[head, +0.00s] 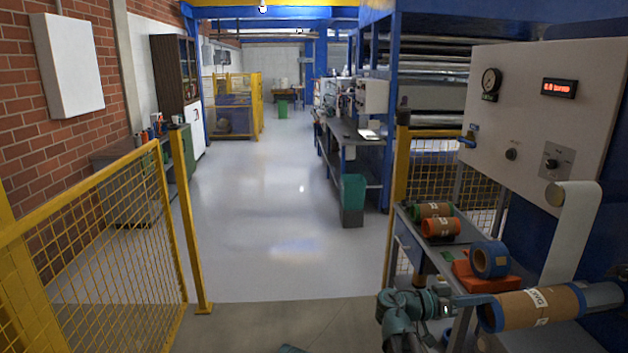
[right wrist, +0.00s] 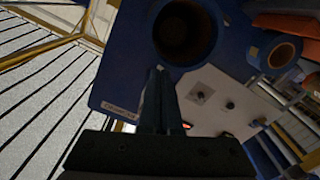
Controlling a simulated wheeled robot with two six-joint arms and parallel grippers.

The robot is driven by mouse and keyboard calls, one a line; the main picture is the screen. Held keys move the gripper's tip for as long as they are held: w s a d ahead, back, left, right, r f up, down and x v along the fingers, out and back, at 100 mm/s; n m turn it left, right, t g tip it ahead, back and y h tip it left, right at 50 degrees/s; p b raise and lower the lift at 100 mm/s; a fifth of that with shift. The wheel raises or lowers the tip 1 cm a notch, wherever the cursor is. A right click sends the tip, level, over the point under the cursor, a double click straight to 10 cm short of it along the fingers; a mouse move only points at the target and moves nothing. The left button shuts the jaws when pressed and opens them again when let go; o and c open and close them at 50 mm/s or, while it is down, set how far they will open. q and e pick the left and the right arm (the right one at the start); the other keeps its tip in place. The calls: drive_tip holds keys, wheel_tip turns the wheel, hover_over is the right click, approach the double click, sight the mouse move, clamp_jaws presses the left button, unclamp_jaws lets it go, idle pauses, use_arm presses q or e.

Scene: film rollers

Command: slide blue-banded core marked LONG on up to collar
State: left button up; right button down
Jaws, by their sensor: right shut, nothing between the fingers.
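A long brown core with blue bands (head: 535,308) lies roughly level at the lower right of the head view, in line with a grey-blue roller (head: 604,296) at its right. It has a white label whose letters I cannot read surely. Its open blue-rimmed end also shows in the right wrist view (right wrist: 213,34), dark inside. My right gripper (head: 474,300) is shut and empty, just left of that end; in the right wrist view its closed fingers (right wrist: 160,78) point toward the rim. Contact cannot be told. The collar is not clearly visible.
A control panel (head: 530,110) rises behind. A yellow mesh fence (head: 90,250) is at left; the aisle floor is clear.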

sight(521, 297)
drive_tip(key=shift+d, duration=0.7)
drive_tip(key=shift+w+d, duration=0.1)
drive_tip(key=shift+d, duration=0.2)
drive_tip(key=shift+d, duration=0.9)
idle(0.8)
drive_tip(key=shift+d, duration=0.25)
drive_tip(key=shift+w+d, duration=0.1)
drive_tip(key=shift+d, duration=0.8)
idle(0.6)
drive_tip(key=shift+d, duration=0.3)
drive_tip(key=shift+d, duration=0.9)
idle(0.5)
drive_tip(key=shift+d, duration=0.3)
drive_tip(key=shift+w+d, duration=0.1)
drive_tip(key=shift+d, duration=0.85)
idle(0.6)
